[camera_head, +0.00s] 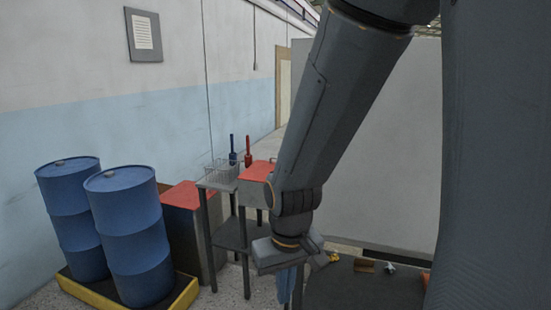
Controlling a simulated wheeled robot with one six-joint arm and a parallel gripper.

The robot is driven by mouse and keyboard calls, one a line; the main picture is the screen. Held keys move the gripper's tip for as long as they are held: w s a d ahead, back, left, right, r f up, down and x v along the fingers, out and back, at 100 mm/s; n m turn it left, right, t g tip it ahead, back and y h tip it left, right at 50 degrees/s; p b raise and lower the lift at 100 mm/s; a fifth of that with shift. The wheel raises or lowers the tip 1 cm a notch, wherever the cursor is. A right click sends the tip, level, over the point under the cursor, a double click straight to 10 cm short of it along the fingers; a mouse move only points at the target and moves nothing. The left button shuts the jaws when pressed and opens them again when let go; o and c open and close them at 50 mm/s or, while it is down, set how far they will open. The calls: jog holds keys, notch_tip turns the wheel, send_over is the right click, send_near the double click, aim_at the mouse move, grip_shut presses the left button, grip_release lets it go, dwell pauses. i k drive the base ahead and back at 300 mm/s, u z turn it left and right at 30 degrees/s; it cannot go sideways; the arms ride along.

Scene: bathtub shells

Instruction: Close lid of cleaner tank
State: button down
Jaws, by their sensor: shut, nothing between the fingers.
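A grey box with a red top (258,171) stands on the dark stand in the middle, partly hidden behind my arm. It may be the cleaner tank, with the red top as its lid. I cannot tell whether that top is open or closed. My gripper (286,292) points down in front of the stand, to the lower right of the box and apart from it in the picture. Its fingers look shut and empty, though they are small and dark here.
A larger red-topped bin (187,196) stands left of the stand. Two blue drums (130,230) stand on a yellow-edged pallet (184,300). A wire basket (219,171) and blue and red brushes (248,153) are at the stand's back. A dark table (345,285) with small items is at right.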

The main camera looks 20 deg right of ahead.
aim_at(257, 171)
jog(key=u, duration=0.5)
jog(key=i, duration=0.7)
jog(key=u, duration=0.5)
jog(key=i, duration=0.7)
jog(key=z, duration=0.6)
jog(key=i, duration=0.8)
jog(key=z, duration=0.7)
